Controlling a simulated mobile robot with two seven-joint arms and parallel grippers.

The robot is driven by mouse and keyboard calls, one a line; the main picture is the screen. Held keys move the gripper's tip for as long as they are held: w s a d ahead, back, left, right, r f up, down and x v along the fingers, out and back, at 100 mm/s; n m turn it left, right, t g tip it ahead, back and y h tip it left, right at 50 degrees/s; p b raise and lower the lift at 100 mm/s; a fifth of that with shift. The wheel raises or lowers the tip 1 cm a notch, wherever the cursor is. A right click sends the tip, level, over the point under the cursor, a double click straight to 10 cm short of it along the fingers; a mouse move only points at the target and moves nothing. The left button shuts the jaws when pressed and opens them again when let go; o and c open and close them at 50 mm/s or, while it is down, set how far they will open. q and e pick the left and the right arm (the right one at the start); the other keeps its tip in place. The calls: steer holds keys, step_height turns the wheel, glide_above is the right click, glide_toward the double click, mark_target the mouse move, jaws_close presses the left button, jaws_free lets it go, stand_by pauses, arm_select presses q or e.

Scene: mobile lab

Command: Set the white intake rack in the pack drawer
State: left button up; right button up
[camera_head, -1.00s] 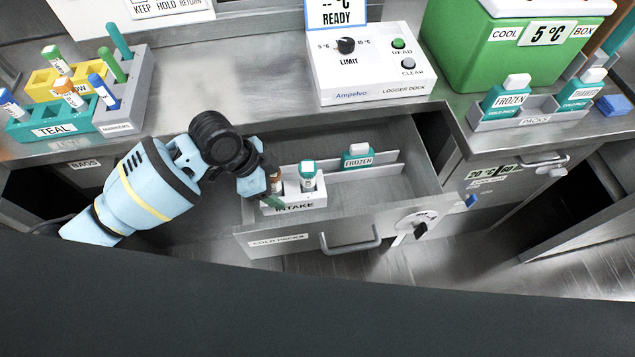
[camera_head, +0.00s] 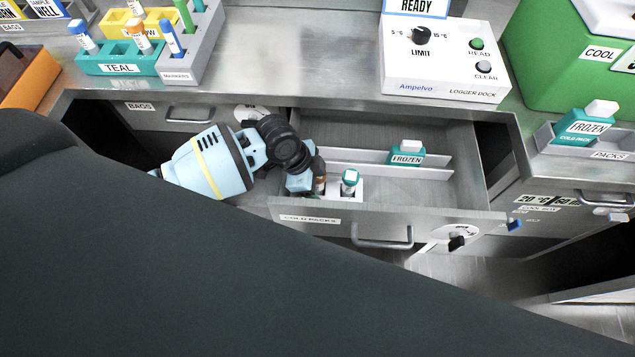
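The white intake rack (camera_head: 357,187) is inside the open pack drawer (camera_head: 460,212), at its left front behind the drawer's front panel. It carries a teal vial with a white cap (camera_head: 350,180) and a brown-topped vial (camera_head: 320,183). The panel hides its label and lower part, so I cannot tell whether it touches the drawer floor. My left gripper (camera_head: 308,184) is at the rack's left end and appears shut on it; the fingertips are mostly hidden. My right gripper is not in view.
A teal FROZEN pack (camera_head: 406,154) stands at a divider behind the rack. The drawer's right side is clear. The logger dock (camera_head: 445,65), teal tube rack (camera_head: 120,65), marker rack (camera_head: 185,65) and green cool box (camera_head: 570,45) stand on the counter above.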

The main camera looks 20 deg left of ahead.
arm_select(q)
steer(key=shift+f, duration=0.25)
steer(key=shift+f, duration=0.15)
steer(key=o, duration=1.1)
steer(key=shift+c, duration=0.2)
steer(key=shift+r, duration=0.3)
steer(key=p+v, duration=0.1)
steer(key=v, duration=1)
steer(key=shift+r+p, duration=0.35)
steer(key=shift+p, duration=0.05)
steer(key=shift+s+a, duration=0.1)
steer(key=shift+a, duration=0.05)
